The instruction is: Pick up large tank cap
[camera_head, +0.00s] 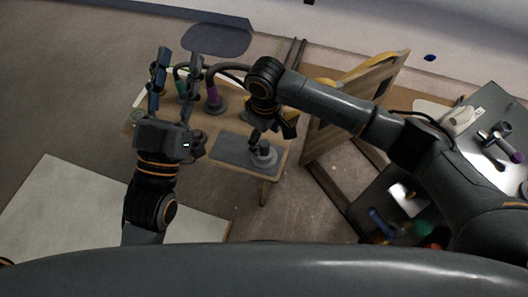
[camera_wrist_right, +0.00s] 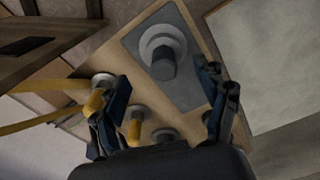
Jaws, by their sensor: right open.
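A grey cap with a round flange and an upright cylindrical knob, which looks like the large tank cap (camera_head: 265,155), stands on a grey mat (camera_head: 232,153) at the front of a small wooden table. In the right wrist view the cap (camera_wrist_right: 162,52) is ahead, between and beyond the fingertips, with the mat (camera_wrist_right: 198,92) around it. My right gripper (camera_head: 270,135) is above the table close to the cap, and its fingers (camera_wrist_right: 166,90) are open with nothing between them. My left gripper (camera_head: 174,75) is open and empty over the table's left side.
Yellow fittings (camera_wrist_right: 136,127) show in the right wrist view. A wooden frame (camera_head: 362,105) stands right of the table, and a cluttered bench (camera_head: 490,105) is further right.

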